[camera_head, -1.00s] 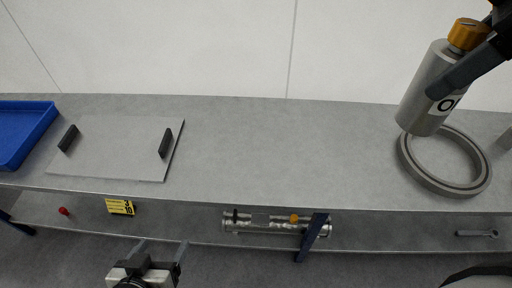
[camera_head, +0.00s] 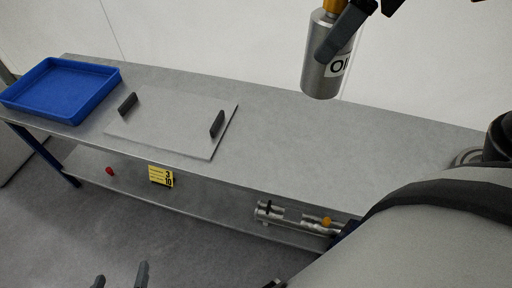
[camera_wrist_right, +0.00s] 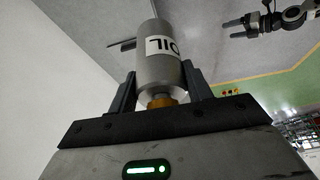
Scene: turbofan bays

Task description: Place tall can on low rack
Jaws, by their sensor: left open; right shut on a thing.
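The tall can, a grey metal cylinder with an "OIL" label and an orange cap, (camera_head: 318,78) is held up in the air above the back edge of the bench in the head view. My right gripper (camera_head: 345,35) is shut on it near the cap. In the right wrist view the can (camera_wrist_right: 158,58) stands out from between the two fingers (camera_wrist_right: 160,90), cap toward the palm. My left gripper (camera_head: 120,279) is open and empty at the bottom edge, in front of the bench. The low rack is probably the lower shelf (camera_head: 215,207) under the bench top.
The bench top (camera_head: 290,135) holds a blue tray (camera_head: 62,90) and a grey plate with two black handles (camera_head: 170,122). The lower shelf carries a red knob (camera_head: 110,171), a yellow sign (camera_head: 161,176) and a pipe assembly (camera_head: 295,219). A grey ring (camera_head: 468,157) is mostly hidden by my arm.

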